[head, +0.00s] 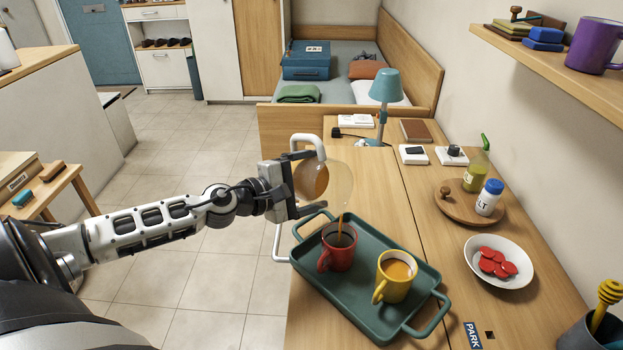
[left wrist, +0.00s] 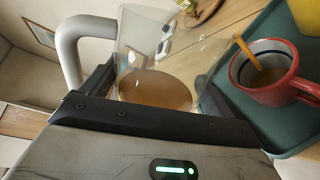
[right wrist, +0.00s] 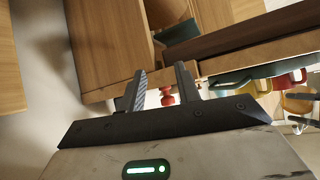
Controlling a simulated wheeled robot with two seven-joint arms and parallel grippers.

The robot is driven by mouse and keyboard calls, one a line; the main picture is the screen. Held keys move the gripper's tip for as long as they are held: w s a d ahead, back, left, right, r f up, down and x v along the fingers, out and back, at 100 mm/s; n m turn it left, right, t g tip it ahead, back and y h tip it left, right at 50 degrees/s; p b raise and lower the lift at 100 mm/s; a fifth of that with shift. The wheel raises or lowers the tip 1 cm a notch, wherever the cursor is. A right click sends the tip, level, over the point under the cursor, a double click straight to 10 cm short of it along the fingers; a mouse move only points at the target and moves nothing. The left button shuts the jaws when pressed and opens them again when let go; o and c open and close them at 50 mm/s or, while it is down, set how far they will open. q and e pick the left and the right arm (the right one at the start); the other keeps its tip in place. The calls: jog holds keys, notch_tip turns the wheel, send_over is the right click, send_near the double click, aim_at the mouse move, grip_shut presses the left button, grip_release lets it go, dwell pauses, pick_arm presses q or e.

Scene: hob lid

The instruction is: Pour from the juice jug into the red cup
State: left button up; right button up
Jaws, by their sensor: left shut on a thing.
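My left gripper (head: 293,180) is shut on the clear juice jug (head: 340,178), which has a white handle (head: 308,139). The jug is tilted to the right above the tray, with orange-brown juice inside. A thin stream of juice runs down from it into the red cup (head: 337,252). The left wrist view also shows the jug (left wrist: 155,45) and the stream entering the red cup (left wrist: 272,93). The cup stands upright on the green tray (head: 310,275). My right gripper (right wrist: 160,74) is open and empty in the right wrist view, outside the head view.
A yellow cup (head: 396,283) with orange liquid stands on the tray right of the red cup. A white bowl (head: 520,275) of red pieces and a round wooden board (head: 455,208) with bottles are further right. A blue lamp (head: 385,88) stands at the back.

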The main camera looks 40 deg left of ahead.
pick_arm(q)
jog(key=shift+d+f+m+y, duration=0.2)
jog(key=shift+m+y, duration=0.1)
jog(key=shift+m, duration=0.3)
pick_arm(e)
jog(key=shift+s, duration=0.1)
pick_arm(q)
jog(key=shift+d+r+p, duration=0.1)
jog(key=shift+r+p, duration=0.05)
jog(key=shift+p, duration=0.4)
pick_arm(e)
jog(key=shift+w+r, duration=0.2)
jog(key=shift+r, duration=0.1)
pick_arm(q)
jog(key=shift+d+r+m+p, duration=0.1)
jog(key=shift+m+p, duration=0.25)
jog(key=shift+m, duration=0.05)
pick_arm(e)
jog(key=shift+d+r, duration=0.15)
jog(key=shift+r, duration=0.1)
pick_arm(q)
jog(key=shift+s+d+r+p, duration=0.1)
jog(key=shift+r+p, duration=0.05)
jog(key=shift+p, duration=0.3)
pick_arm(e)
jog(key=shift+s, duration=0.2)
